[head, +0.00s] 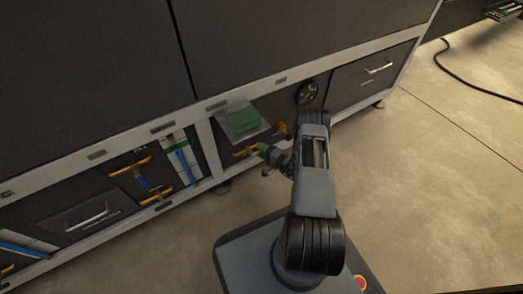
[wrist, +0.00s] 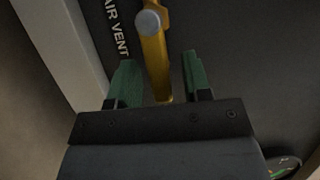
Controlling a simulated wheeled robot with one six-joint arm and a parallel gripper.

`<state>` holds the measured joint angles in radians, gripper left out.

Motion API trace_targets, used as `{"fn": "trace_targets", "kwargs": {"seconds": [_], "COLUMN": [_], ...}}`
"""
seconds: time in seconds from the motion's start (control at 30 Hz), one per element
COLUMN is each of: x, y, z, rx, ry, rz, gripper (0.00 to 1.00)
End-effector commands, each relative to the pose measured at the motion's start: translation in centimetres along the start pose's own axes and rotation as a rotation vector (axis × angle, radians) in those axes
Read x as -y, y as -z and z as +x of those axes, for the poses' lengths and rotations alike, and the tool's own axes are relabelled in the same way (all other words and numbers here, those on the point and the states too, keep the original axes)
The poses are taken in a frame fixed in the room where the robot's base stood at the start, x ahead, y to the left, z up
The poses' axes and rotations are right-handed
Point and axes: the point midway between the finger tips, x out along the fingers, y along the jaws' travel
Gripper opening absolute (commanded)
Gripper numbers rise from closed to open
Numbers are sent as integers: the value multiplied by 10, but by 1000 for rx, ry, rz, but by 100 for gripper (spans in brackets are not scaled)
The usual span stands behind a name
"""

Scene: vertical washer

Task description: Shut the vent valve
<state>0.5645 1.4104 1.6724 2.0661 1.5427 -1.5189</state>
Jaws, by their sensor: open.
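The vent valve has a yellow lever handle (wrist: 154,52) with a round grey end, beside a white "AIR VENT" label (wrist: 116,27) on the dark panel. In the wrist view, the two green fingers of my gripper (wrist: 160,78) are open, one on each side of the lever, with a visible gap on both sides. I cannot tell how deep the lever sits between them. In the head view, my gripper (head: 265,158) is at the low panel, close to a yellow handle (head: 243,153). My gripper hides part of the valve there.
Other yellow handles (head: 130,168) and blue-and-white pipes (head: 183,161) are in the bays to the left. A drawer with a silver handle (head: 378,68) is to the right. Open floor (head: 440,170) lies right.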

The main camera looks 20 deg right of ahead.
Motion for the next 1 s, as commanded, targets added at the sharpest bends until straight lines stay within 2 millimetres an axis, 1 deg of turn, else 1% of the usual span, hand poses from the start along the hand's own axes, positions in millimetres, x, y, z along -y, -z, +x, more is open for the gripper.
{"fn": "trace_targets", "kwargs": {"seconds": [0.13,0.6,1.0], "x": [0,0,1], "y": [0,1,0], "z": [0,-1,-3], "rx": [0,-3,-3], "ry": [0,0,-3], "rz": [0,0,-6], "gripper": [45,0,0]}}
